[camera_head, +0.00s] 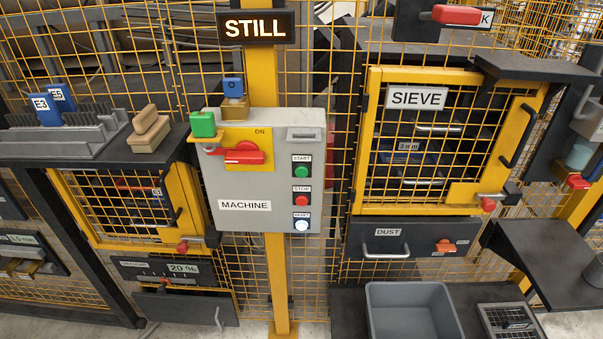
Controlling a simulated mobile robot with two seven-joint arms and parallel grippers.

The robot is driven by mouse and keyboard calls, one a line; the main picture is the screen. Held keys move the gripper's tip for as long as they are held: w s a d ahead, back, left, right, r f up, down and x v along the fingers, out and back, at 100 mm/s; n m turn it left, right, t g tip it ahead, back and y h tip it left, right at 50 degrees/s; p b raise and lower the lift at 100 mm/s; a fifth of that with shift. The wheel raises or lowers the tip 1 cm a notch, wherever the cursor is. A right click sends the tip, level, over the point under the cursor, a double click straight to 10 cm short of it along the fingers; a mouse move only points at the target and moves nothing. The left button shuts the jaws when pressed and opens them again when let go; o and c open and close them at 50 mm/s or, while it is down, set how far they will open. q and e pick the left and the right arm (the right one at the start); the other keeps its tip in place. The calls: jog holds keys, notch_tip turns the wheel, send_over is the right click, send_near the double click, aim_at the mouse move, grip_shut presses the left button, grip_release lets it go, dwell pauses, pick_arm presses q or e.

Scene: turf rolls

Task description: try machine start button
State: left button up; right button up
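The green START button (302,170) is on the right side of the grey MACHINE control box (240,185), in the middle of the head view. Below it are the red STOP button (302,200) and the white, bright RESET button (302,225). A red rotary handle (237,154) on a yellow plate lies about horizontal, with "ON" lettering above it. A green block (203,125) and a blue padlock-like piece (233,88) sit at the box's top left. The sign above (255,27) reads STILL. Neither gripper is in view.
The box hangs on a yellow post (279,280) before a yellow mesh fence. A SIEVE door (440,140) and DUST drawer (400,240) are to the right. A dark shelf (555,262) juts out at right. A grey bin (410,308) stands low. A rack with blue tags (62,140) is left.

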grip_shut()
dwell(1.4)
